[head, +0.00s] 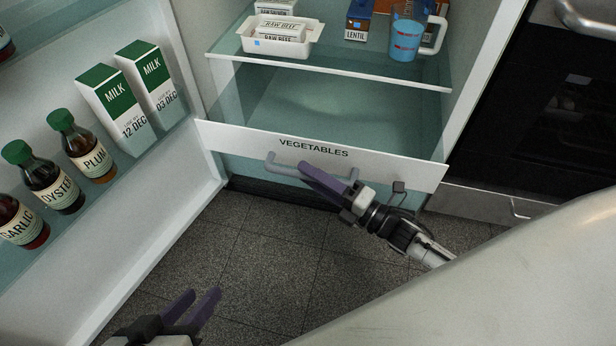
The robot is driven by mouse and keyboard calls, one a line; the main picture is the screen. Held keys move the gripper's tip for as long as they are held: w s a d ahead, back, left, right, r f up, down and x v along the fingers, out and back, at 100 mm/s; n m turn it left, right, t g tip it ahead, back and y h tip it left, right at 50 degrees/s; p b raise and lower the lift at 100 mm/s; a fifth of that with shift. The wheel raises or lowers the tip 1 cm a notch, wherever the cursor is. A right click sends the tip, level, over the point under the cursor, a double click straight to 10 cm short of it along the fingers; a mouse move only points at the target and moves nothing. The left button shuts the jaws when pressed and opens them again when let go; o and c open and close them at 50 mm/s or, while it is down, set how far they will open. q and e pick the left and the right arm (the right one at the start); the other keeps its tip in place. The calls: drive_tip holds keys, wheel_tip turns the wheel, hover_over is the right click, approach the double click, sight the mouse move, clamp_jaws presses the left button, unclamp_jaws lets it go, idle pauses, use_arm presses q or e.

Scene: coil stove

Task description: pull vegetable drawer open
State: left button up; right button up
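The vegetable drawer has a white front (232,137) labelled "VEGETABLES", at the bottom of the open fridge. I cannot tell whether it is fully closed. Its grey bar handle (281,169) runs below the label, with its left end visible. My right gripper (322,179) is at the handle, its purple fingers overlapping the middle and right part of the bar. The fingers hide that part, and I cannot tell whether they grip it. My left gripper (197,303) is open and empty, low over the floor at the bottom left, away from the drawer.
The open fridge door on the left holds milk cartons (127,108) and sauce bottles (86,146). A glass shelf (330,67) above the drawer carries a white raw beef tray (247,45), a lentil box (357,22) and a blue measuring jug (404,42). Tiled floor (265,250) in front is clear.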

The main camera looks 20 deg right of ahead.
use_arm(q)
drive_tip(key=shift+w+r, duration=0.1)
use_arm(e)
drive_tip(key=shift+s, duration=0.1)
